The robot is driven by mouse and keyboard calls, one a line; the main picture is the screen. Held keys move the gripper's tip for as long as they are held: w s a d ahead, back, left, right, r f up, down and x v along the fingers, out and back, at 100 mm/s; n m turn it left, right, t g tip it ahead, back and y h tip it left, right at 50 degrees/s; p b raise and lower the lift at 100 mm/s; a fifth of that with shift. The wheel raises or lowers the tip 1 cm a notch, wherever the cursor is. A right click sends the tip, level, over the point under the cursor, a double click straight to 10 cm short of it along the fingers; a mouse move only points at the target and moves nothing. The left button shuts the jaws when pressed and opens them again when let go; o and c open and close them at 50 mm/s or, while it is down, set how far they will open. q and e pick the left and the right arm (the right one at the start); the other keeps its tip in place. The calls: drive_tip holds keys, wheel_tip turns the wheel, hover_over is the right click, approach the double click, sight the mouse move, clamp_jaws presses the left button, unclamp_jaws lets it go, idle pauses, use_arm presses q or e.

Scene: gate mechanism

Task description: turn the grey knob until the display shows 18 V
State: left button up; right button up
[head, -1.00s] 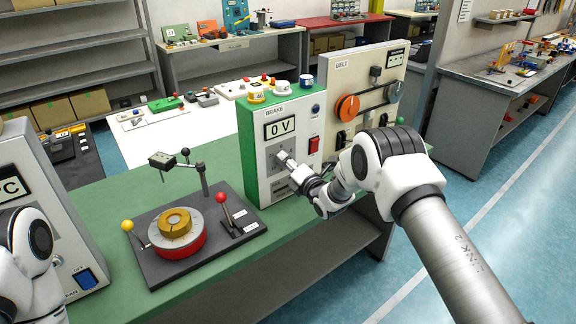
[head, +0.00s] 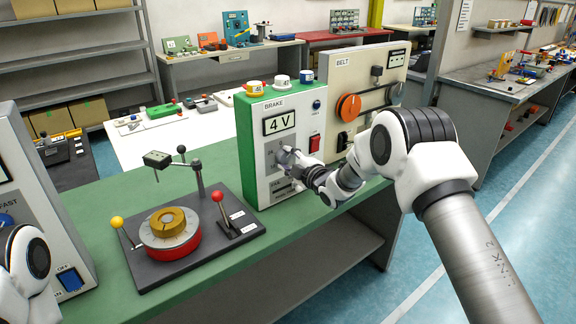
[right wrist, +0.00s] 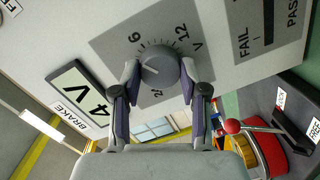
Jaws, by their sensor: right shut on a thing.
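The grey knob (right wrist: 160,66) sits on a grey scale plate on the front of the brake unit (head: 295,122). In the right wrist view the scale shows numbers such as 6 and 12. The display (head: 279,123) reads 4 V, and it also shows in the right wrist view (right wrist: 83,97). My right gripper (right wrist: 160,78) is shut on the knob, one finger on each side. In the head view my right gripper (head: 290,160) reaches the panel and hides the knob. My left arm shows at the left edge, but its gripper is out of view.
A red switch (head: 314,144) is right of the display. The belt panel (head: 360,85) with an orange wheel stands behind to the right. A dark base plate (head: 150,275) with a red-and-yellow disc and ball-topped levers (head: 218,196) lies left of the brake unit.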

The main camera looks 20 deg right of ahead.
drive_tip(key=m+b, duration=0.1)
drive_tip(key=m, duration=0.2)
drive_tip(key=shift+d+y, duration=0.1)
drive_tip(key=shift+y, duration=0.2)
drive_tip(key=m, duration=0.3)
drive_tip(key=shift+m+g+y, duration=0.3)
drive_tip(key=m, duration=0.4)
drive_tip(key=shift+m+y, duration=0.4)
drive_tip(key=m+y, duration=0.1)
drive_tip(key=m, duration=0.4)
drive_tip(key=shift+d, duration=0.1)
drive_tip(key=m, duration=0.3)
drive_tip(key=shift+f+m, duration=0.1)
drive_tip(key=shift+m, duration=0.2)
drive_tip(key=m, duration=0.3)
drive_tip(key=shift+m+y, duration=0.3)
drive_tip(key=m+t, duration=0.1)
drive_tip(key=m, duration=0.3)
drive_tip(key=shift+f+m, duration=0.1)
drive_tip(key=shift+m, duration=0.2)
drive_tip(key=shift+m+b, duration=0.3)
drive_tip(key=shift+m, duration=1.4)
